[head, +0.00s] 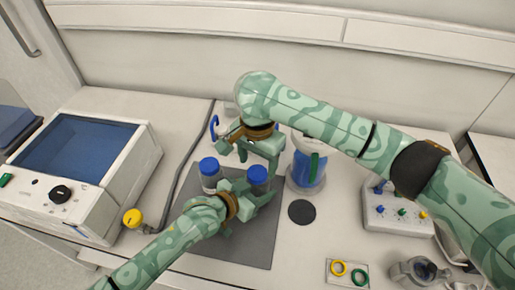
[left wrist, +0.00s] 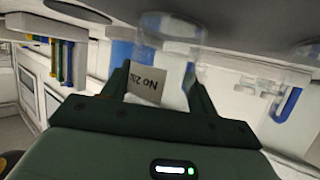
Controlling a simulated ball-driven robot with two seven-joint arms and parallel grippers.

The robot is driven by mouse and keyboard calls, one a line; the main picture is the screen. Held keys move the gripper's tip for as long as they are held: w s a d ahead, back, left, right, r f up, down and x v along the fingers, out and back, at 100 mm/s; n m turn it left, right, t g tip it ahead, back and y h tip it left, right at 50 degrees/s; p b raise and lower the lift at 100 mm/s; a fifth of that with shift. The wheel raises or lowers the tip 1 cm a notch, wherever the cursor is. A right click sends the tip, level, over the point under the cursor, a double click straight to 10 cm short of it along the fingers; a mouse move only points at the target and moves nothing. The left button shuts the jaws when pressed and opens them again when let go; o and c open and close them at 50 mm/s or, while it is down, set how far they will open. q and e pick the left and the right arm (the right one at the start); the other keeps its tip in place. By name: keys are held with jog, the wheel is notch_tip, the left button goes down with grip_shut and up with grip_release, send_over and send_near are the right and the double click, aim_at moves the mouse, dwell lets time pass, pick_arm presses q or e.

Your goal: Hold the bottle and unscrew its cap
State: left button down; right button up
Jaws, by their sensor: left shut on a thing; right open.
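My left gripper (head: 256,192) is shut on a bottle with a blue cap (head: 258,174) on the dark grey mat (head: 238,246). In the left wrist view, the bottle's label (left wrist: 146,84), reading "No 2", shows between the fingers (left wrist: 158,92). The gripper hides most of the bottle in the head view. My right gripper (head: 250,152) is open just behind and above the blue cap, its fingers apart; I cannot tell whether it touches the cap. A second blue-capped bottle (head: 209,174) stands to the left, apart from the held one.
A glass vessel with blue contents (head: 307,170) stands close on the right. A black disc (head: 302,212) lies before it. A knobbed box (head: 398,214) is farther right. A tray with yellow and green rings (head: 347,273) lies in front. A blue-windowed machine (head: 85,150) fills the left.

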aim_at(257, 187)
jog(key=shift+f, duration=1.5)
jog(key=c, duration=1)
jog(key=n, duration=0.6)
jog(key=shift+n, duration=0.4)
jog(key=o, duration=1.1)
